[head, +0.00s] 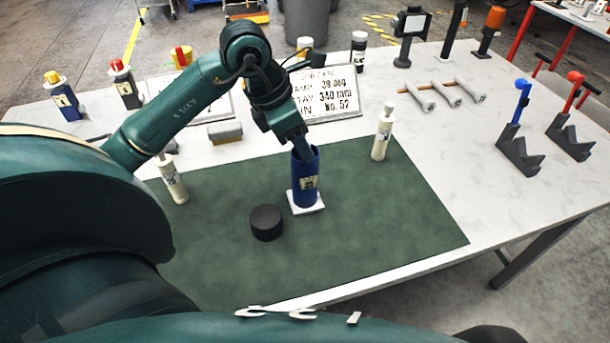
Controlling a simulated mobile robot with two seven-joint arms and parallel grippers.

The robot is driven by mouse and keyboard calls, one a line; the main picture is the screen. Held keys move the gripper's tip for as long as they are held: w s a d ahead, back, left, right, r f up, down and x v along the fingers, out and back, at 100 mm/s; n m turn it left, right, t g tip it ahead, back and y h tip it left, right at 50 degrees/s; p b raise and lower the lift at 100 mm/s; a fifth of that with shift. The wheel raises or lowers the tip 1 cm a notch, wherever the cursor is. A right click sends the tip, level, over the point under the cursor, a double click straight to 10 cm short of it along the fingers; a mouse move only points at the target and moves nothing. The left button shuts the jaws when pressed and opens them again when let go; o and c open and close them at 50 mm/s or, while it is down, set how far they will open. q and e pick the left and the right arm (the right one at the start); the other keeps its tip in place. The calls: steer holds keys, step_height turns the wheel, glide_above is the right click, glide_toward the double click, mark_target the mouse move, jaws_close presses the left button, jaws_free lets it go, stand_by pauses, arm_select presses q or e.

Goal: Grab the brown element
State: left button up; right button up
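A short dark cylinder (266,223) stands on the green mat (370,235); it looks nearly black, and I cannot make out a clear brown tone. A tall blue cylinder (306,186) with a label stands upright on a white square pad (306,204), behind and right of the dark cylinder. My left gripper (305,155) points down at the top of the blue cylinder, apart from the dark one. Its fingertips are hidden at the blue rim, so I cannot tell whether they are open or shut. My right gripper is not in view.
White labelled bottles (382,134) and (173,180) stand near the mat's back corners. A sign board (332,98) and a brush-like block (225,132) are behind.

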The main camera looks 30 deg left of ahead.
arm_select(q)
jaws_close()
steer(key=shift+r, duration=0.1)
stand_by(0.5)
